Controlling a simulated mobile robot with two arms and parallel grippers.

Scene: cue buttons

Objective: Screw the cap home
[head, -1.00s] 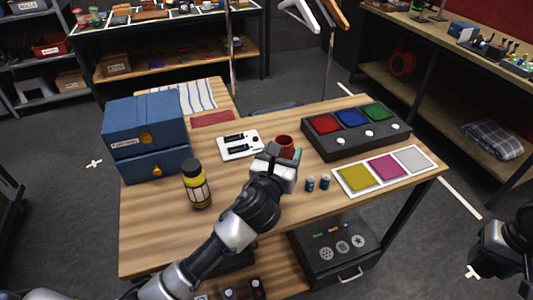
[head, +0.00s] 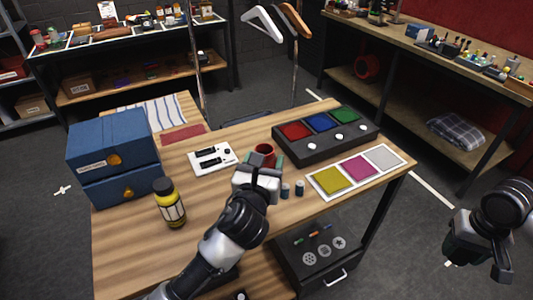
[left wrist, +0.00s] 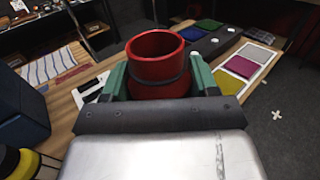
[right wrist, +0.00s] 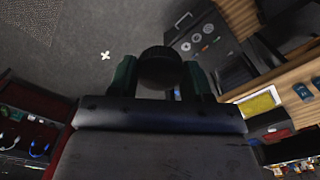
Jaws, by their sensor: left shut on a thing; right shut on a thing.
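A red, open-topped cylinder (left wrist: 156,62) with a dark band is between the green fingers of my left gripper (left wrist: 158,78), which is shut on it. In the head view the red cylinder (head: 264,153) is over the table, partly hidden by my left gripper (head: 262,162). My right gripper (right wrist: 160,75) is shut on a round black cap-like piece (right wrist: 160,66), held over the floor. In the head view my right gripper (head: 462,243) is right of the table; its piece is not clear there. A yellow bottle (head: 170,204) with a black top stands at the table's left.
Blue boxes (head: 112,155) stand at the back left. A dark box with coloured pads (head: 327,132) and a coloured-square board (head: 357,171) lie right. Two small blue cylinders (head: 292,190) stand near my left gripper.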

